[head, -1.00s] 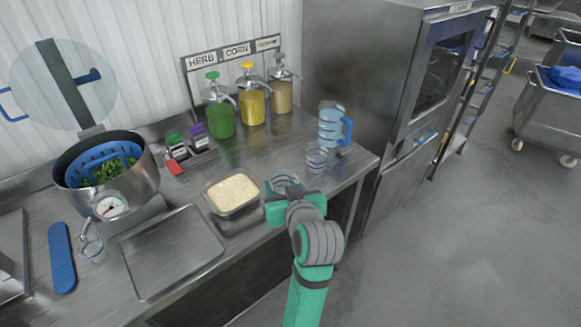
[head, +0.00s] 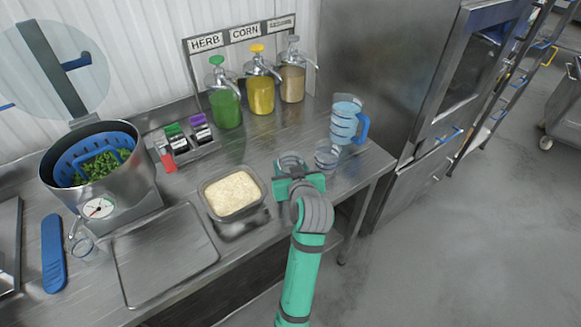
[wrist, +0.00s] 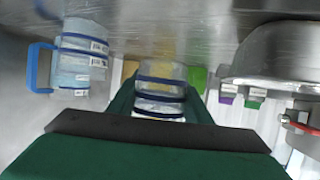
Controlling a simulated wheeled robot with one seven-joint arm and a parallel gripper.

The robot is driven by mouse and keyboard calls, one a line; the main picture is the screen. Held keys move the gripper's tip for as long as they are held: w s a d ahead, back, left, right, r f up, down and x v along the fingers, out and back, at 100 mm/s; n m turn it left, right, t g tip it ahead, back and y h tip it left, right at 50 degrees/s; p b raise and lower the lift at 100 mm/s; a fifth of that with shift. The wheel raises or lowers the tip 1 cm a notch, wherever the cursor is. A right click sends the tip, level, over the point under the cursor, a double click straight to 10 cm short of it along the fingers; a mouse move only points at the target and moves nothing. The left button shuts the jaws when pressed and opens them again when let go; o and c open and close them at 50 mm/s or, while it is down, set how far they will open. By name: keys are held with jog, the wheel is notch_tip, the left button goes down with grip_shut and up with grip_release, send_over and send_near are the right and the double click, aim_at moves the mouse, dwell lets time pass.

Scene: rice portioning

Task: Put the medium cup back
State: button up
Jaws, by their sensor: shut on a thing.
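My gripper (head: 298,184) is shut on a clear cup with dark blue bands (head: 291,162), near the front right of the steel table. The held cup (wrist: 160,92) fills the middle of the wrist view, between the green fingers. A second clear cup (head: 326,157) stands just to the right of the held one. Behind it is a larger clear measuring jug with a blue handle (head: 346,122), which also shows at left in the wrist view (wrist: 80,60). A small clear cup (head: 82,246) stands far left. Whether the held cup touches the table is unclear.
A steel pan of rice (head: 207,205) is just left of my gripper. Pump bottles (head: 262,92) stand behind, under a sign rack. A flat tray (head: 165,255), a blue-lined pot (head: 130,180) on a dial scale, and a steel cabinet (head: 385,90) at right bound the space.

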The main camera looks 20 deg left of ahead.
jog(key=shift+w+a+f, duration=0.15)
jog(key=shift+w+f, duration=0.55)
jog(key=shift+f, duration=0.2)
jog(key=f, duration=0.3)
jog(key=shift+w, duration=0.3)
jog(key=shift+s+a+f, duration=0.1)
jog(key=shift+a+f, duration=0.05)
jog(key=shift+f, duration=0.1)
jog(key=shift+d+f, duration=0.1)
jog(key=shift+d, duration=0.15)
jog(key=o, duration=1.3)
jog(key=shift+c, duration=0.2)
jog(key=shift+a, duration=0.1)
